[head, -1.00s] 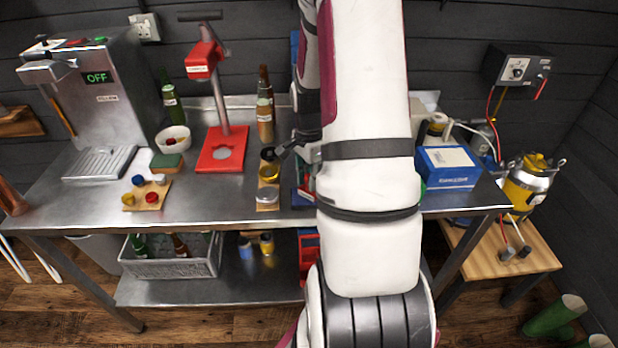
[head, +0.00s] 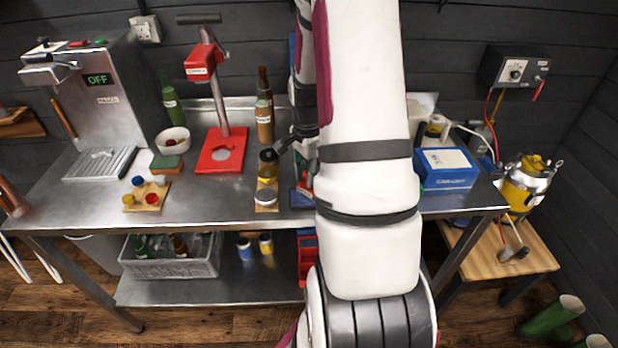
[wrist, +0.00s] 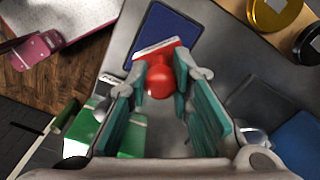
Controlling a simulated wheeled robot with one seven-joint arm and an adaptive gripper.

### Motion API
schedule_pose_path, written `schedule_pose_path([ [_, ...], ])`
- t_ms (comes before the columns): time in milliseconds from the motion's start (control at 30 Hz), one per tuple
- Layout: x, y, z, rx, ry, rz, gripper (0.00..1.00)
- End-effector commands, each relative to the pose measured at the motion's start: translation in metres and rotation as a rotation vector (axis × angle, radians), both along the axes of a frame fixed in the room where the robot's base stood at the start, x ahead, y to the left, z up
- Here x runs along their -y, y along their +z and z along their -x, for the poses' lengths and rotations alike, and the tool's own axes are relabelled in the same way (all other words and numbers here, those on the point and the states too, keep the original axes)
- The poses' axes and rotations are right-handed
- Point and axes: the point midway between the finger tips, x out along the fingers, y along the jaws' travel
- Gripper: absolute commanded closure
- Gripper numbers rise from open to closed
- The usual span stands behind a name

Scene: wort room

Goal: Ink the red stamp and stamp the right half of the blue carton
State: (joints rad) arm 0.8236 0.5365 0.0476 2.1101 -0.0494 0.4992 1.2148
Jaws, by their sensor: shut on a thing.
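In the wrist view my gripper (wrist: 162,82) is shut on the red stamp (wrist: 158,78), its round red knob between the two fingers. The stamp's base shows a pale edge and overlaps the dark blue ink pad (wrist: 178,30); I cannot tell whether it touches the pad. In the head view my arm hides most of the gripper and stamp. The blue carton (head: 449,180) stands on the right of the steel bench, with a white panel on its top.
A green item (wrist: 133,138) lies beside the gripper in the wrist view. Left of my arm, a wooden strip holds several round tins, including a yellow one (head: 267,171). The red press (head: 220,150) stands farther left. Bottles and a cable sit behind the carton.

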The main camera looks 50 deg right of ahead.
Motion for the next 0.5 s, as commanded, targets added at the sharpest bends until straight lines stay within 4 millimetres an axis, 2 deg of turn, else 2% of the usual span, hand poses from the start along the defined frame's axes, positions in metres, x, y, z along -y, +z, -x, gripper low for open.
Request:
schedule_pose_path([
  [500,0.000,0.039,0.000,0.001,0.001,0.001,0.97],
])
